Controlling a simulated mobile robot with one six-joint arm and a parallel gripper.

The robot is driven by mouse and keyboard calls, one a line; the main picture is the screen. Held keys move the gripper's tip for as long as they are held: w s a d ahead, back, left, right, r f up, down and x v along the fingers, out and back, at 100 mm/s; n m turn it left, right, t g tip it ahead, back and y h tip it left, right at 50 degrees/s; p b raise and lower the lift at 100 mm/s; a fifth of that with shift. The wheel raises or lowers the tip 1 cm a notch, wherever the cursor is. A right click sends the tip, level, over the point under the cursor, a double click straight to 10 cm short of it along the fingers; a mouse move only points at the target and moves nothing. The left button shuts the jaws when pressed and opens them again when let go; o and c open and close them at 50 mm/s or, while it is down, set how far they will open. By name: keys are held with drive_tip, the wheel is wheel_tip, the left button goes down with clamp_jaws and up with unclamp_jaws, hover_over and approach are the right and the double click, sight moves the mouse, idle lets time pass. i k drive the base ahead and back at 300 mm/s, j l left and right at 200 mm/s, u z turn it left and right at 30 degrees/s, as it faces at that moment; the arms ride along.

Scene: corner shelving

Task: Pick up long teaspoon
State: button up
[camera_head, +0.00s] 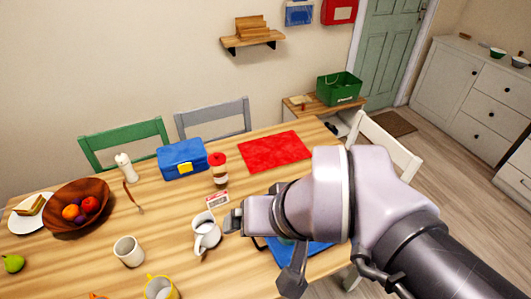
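A thin, brownish spoon-like utensil (134,199) lies on the wooden table (160,215), between the fruit bowl and the blue box. It may be the long teaspoon, but it is too small to tell. My gripper (232,219) is over the right part of the table, pointing left. Its tip appears beside the white jug (207,236); I cannot tell whether they touch. The utensil is well to the left of my gripper, apart from it. The fingers are small and seen from the side, so their opening is unclear.
A brown fruit bowl (75,223), white shaker (126,167), blue box (182,158), red-capped jar (218,170) and white cup (129,251) stand on the table. A yellow mug (160,287) is at the front. A red mat (274,152) lies flat at the back right.

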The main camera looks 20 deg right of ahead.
sight(140, 208)
drive_tip(key=i+l+z, duration=0.15)
drive_tip(key=z, duration=0.3)
drive_tip(key=u, duration=1.45)
drive_tip(key=i+j+z, duration=0.1)
drive_tip(key=j+z, duration=1.25)
drive_tip(key=z, duration=0.15)
drive_tip(key=k+j+z, duration=0.15)
drive_tip(key=j+z, duration=0.35)
drive_tip(key=l, duration=0.1)
